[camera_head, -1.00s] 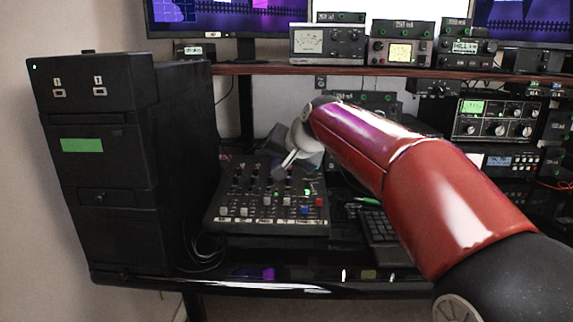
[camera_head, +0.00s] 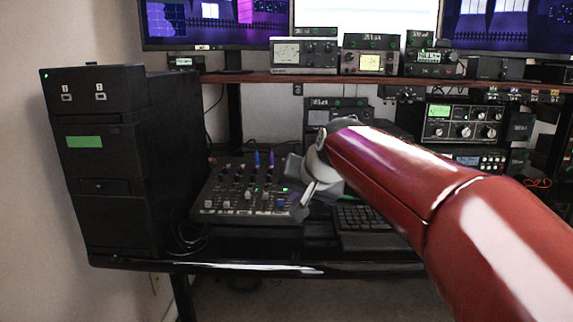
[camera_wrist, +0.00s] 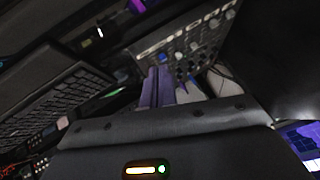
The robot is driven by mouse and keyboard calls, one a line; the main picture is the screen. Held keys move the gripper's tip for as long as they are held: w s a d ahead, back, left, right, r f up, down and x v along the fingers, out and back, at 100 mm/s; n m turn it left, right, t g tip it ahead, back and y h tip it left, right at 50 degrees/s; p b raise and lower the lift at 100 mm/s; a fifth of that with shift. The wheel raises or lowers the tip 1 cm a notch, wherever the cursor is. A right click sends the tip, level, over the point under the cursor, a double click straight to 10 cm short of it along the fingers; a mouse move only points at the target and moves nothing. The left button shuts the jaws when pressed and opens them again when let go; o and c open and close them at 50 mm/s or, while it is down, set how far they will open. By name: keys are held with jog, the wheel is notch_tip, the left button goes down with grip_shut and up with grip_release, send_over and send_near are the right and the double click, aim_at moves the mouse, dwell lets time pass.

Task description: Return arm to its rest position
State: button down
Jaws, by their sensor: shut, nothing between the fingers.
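My red arm reaches in from the lower right in the head view. My gripper (camera_head: 302,198) hangs below the pale wrist at the right edge of the mixer. The arm partly hides it. In the wrist view my gripper (camera_wrist: 157,82) shows two fingers close together, with nothing seen between them. The black mixer (camera_head: 222,211) has rows of knobs and coloured buttons and lies on the desk left of my gripper. It also shows in the wrist view (camera_wrist: 179,43), beyond the fingertips. I cannot tell whether the gripper touches it.
A black cabinet (camera_head: 110,165) with a green label stands at the left. A keyboard (camera_head: 365,218) lies below my forearm. Radios line the shelf (camera_head: 255,78), and a larger radio (camera_head: 462,123) stands at the right. The desk's front edge (camera_head: 240,266) is clear.

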jog(key=s+d+f+g+h, duration=0.1)
jog(key=s+d+f, duration=0.3)
jog(key=s, duration=0.5)
jog(key=s+d+f+n+h, duration=0.1)
jog(key=s+d+f, duration=0.4)
jog(key=s, duration=0.4)
jog(key=s+d+f+g+h, duration=0.1)
jog(key=s+d+f, duration=0.3)
jog(key=s+f, duration=0.3)
jog(key=shift+s+d+g+h, duration=0.15)
jog(key=shift+s+g+h, duration=0.2)
jog(key=shift+s, duration=0.75)
